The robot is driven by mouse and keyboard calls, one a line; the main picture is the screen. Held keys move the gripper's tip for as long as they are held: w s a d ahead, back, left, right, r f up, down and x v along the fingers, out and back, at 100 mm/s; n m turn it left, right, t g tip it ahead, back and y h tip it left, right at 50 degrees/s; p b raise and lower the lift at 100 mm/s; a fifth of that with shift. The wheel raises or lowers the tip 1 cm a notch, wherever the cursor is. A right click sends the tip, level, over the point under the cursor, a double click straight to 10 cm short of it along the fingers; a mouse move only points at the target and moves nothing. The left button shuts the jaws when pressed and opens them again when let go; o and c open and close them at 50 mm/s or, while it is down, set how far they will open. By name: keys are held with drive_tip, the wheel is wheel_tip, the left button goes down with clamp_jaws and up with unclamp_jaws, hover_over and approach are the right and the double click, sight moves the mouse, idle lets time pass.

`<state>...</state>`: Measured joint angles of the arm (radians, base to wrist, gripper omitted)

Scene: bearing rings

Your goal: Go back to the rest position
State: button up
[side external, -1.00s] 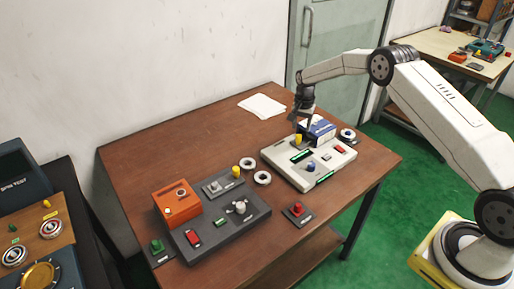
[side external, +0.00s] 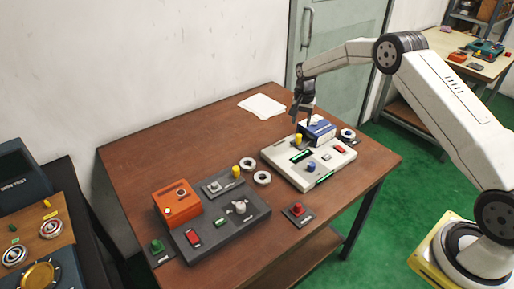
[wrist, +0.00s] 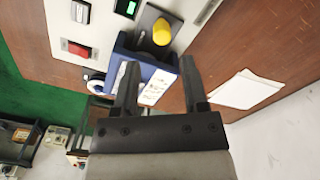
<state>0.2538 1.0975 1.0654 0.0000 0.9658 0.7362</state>
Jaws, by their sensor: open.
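My gripper (side external: 302,114) is open and empty, above the back of the white panel (side external: 285,159) on the brown table. In the wrist view my gripper's fingers (wrist: 160,82) are spread apart, with a blue and white box (wrist: 158,84) showing behind and between them. The blue box (side external: 319,130) stands at the back of the white panel. A yellow knob (side external: 298,139) sits in front of it and also shows in the wrist view (wrist: 162,33).
Two bearing rings (side external: 262,178) (side external: 246,164) lie left of the panel, and another ring (side external: 347,134) lies right of the box. A dark control unit (side external: 228,213) with an orange box (side external: 177,202) stands front left. White paper (side external: 261,106) lies at the back. The table's back left is clear.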

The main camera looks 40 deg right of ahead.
drive_tip(key=s+a+r+n+t, duration=0.1)
drive_tip(key=s+a+r+n, duration=0.5)
drive_tip(key=s+a+r, duration=0.3)
drive_tip(key=s+a+n, duration=0.2)
drive_tip(key=s+a, duration=0.1)
drive_tip(key=s, duration=0.7)
drive_tip(key=s+a+n+t, duration=0.1)
drive_tip(key=s+a+n, duration=0.2)
drive_tip(key=s, duration=0.7)
drive_tip(key=shift+s+r, duration=0.4)
drive_tip(key=shift+r, duration=0.05)
